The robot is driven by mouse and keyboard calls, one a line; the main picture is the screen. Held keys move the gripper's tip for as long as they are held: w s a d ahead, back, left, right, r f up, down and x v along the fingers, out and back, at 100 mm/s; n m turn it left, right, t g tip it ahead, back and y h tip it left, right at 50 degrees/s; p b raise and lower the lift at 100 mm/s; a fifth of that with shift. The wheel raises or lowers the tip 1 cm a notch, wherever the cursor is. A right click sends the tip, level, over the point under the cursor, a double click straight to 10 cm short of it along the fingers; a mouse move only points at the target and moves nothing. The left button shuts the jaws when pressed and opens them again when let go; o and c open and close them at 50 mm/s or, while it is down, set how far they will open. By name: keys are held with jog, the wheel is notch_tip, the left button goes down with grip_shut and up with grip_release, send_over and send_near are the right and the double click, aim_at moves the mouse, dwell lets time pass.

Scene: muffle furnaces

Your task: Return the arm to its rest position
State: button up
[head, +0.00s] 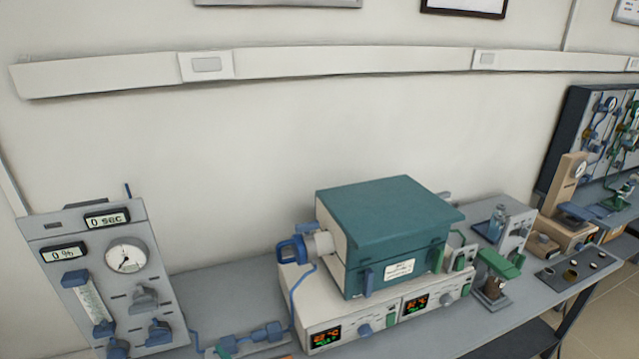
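My arm and my gripper do not show in the head view, so I cannot see how the arm is posed or whether the gripper holds anything. The muffle furnace (385,208), with a teal lid and pale sides, stands on the bench in the middle. Its lid looks closed. A blue clamp-like fitting (291,250) sits at the left end of its tube. The control base (335,320) below has two lit displays.
A grey gas panel (70,225) with a gauge stands at the left. A small green-topped device (497,264), a beige instrument (567,205) and a dark tray (575,268) stand to the right. Blue fittings (250,336) lie near the front. Bare bench (215,285) shows left of the furnace.

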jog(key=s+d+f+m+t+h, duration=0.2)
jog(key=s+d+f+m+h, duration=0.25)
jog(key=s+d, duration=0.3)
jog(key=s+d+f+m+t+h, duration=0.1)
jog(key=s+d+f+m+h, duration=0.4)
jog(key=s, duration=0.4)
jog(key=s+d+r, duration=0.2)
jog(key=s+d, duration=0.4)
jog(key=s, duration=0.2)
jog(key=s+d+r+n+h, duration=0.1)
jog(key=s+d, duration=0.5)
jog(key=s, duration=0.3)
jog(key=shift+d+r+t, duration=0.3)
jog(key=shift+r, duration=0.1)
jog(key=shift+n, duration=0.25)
